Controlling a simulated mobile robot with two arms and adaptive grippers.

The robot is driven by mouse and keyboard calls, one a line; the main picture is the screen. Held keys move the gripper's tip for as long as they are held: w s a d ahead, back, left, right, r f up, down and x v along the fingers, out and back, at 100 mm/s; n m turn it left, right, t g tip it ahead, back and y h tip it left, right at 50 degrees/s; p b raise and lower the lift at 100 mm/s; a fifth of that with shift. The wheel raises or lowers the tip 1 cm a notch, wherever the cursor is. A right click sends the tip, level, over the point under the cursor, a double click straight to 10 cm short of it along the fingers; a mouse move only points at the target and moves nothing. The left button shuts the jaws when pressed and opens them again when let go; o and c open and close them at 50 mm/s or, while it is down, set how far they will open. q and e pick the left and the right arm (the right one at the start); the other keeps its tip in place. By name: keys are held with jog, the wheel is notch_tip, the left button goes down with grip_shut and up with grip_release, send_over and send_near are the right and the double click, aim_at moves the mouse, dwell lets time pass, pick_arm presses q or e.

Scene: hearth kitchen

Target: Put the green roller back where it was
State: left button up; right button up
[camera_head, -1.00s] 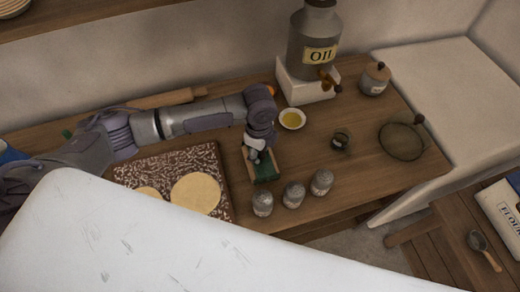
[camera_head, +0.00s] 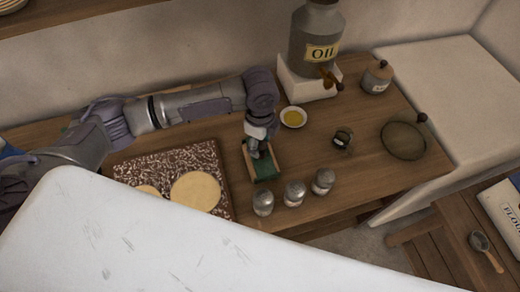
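A small wooden tray (camera_head: 248,163) with a green inside or green contents (camera_head: 264,172) stands on the table right of the speckled board. I cannot tell whether this green part is the roller. A small green end (camera_head: 69,131) also shows behind my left arm at the far left; most of what it belongs to is hidden. My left gripper (camera_head: 259,150) points down at the back end of the tray, its fingertips at or just above it. The fingers are too small and dark to show whether they are open or hold anything. My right gripper is out of view.
The speckled board (camera_head: 165,160) bears flat dough rounds (camera_head: 196,190). A bowl of oil (camera_head: 293,117), a small jar (camera_head: 342,138) and a round dark pan (camera_head: 403,141) lie to the right. A white surface (camera_head: 190,245) covers the foreground.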

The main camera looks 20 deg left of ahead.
pick_arm(q)
notch_tip(320, 180, up, 9)
jog(key=shift+b, duration=0.7)
